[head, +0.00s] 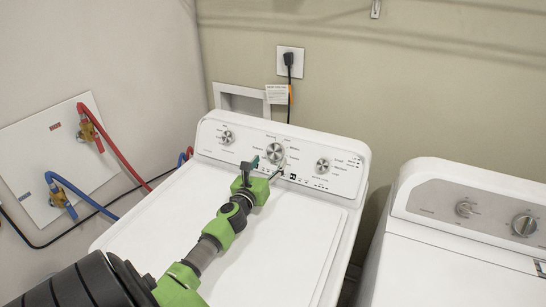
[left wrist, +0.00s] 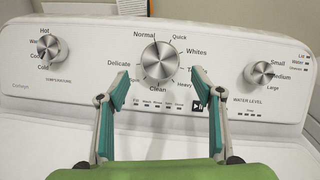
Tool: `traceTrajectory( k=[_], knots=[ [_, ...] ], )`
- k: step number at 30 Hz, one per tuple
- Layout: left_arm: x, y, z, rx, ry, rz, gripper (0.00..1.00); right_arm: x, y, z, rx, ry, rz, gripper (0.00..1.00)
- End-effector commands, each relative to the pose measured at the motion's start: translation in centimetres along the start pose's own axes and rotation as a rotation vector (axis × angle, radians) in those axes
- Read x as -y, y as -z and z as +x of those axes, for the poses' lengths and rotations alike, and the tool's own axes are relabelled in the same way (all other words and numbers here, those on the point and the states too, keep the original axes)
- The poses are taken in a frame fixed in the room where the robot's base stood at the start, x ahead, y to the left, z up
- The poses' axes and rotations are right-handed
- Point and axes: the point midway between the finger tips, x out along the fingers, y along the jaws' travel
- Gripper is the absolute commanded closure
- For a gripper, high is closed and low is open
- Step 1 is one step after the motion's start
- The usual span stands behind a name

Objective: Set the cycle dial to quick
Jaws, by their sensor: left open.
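The cycle dial (head: 275,153) is the large silver knob in the middle of the white washer's control panel. In the left wrist view the dial (left wrist: 163,62) is ringed by labels, with Normal and Quick above it, Whites at its upper right, Delicate at its left and Clean below. I cannot tell surely which label it points to. My left gripper (head: 268,167) is open and empty just in front of the panel. In the left wrist view its teal-padded fingers (left wrist: 159,76) appear on either side of the dial's lower part, apart from it. My right gripper is out of view.
A temperature knob (left wrist: 49,47) is left of the dial and a water level knob (left wrist: 258,74) is right. The washer lid (head: 290,225) is shut. A second white machine (head: 455,255) stands at the right. Red and blue hoses (head: 120,150) run at the left wall.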

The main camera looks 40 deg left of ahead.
Motion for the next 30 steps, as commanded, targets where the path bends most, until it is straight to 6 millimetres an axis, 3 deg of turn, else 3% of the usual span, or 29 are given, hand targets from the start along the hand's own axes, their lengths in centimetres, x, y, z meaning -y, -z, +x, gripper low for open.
traceTrajectory(
  k=[3, 9, 21, 25, 26, 30],
  knots=[
    [0.0, -0.1, 1.9, 0.001, 0.0, 0.0, 0.4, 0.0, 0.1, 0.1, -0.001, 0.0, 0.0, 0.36],
    [0.0, 0.0, 3.7, 0.0, 0.0, 0.001, 0.4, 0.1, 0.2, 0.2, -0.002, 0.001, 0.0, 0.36],
    [0.1, 0.0, 4.2, -0.001, 0.001, 0.002, 0.4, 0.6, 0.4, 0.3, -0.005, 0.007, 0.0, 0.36],
    [0.0, 0.0, 4.2, -0.001, 0.001, 0.002, 0.73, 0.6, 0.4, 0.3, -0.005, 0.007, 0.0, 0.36],
    [0.1, 0.0, 4.2, -0.001, 0.001, 0.002, 0.78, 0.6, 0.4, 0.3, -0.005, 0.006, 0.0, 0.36],
    [0.0, 0.0, 4.2, -0.001, 0.001, 0.003, 0.78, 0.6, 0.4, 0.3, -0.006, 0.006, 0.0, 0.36]
  ],
)
